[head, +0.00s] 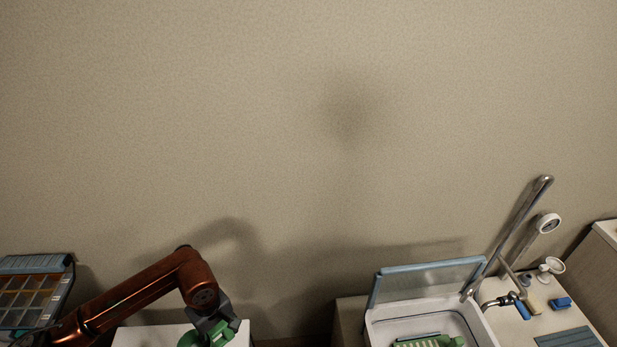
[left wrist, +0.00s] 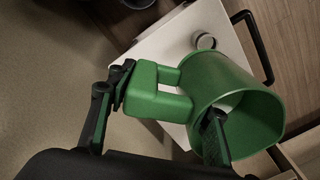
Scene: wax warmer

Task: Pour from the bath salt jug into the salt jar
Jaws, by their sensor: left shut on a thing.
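The green jug (left wrist: 262,101) shows large in the left wrist view, its open mouth turned toward the lower right, with a whitish patch inside. My left gripper (left wrist: 166,98) is shut on the jug's blocky green handle. In the head view my left gripper (head: 212,328) is at the bottom edge, with only parts of the green jug (head: 222,338) visible. A small round pale item (left wrist: 205,41) stands on the white surface beside the jug; I cannot tell whether it is the salt jar. My right gripper is not in view.
A white top (head: 142,337) lies under my left arm. At right is a white basin (head: 376,328) with a raised clear lid (head: 425,280), a green item inside, and a metal pipe (head: 520,222). A compartment case (head: 35,265) stands at far left. The wall behind is bare.

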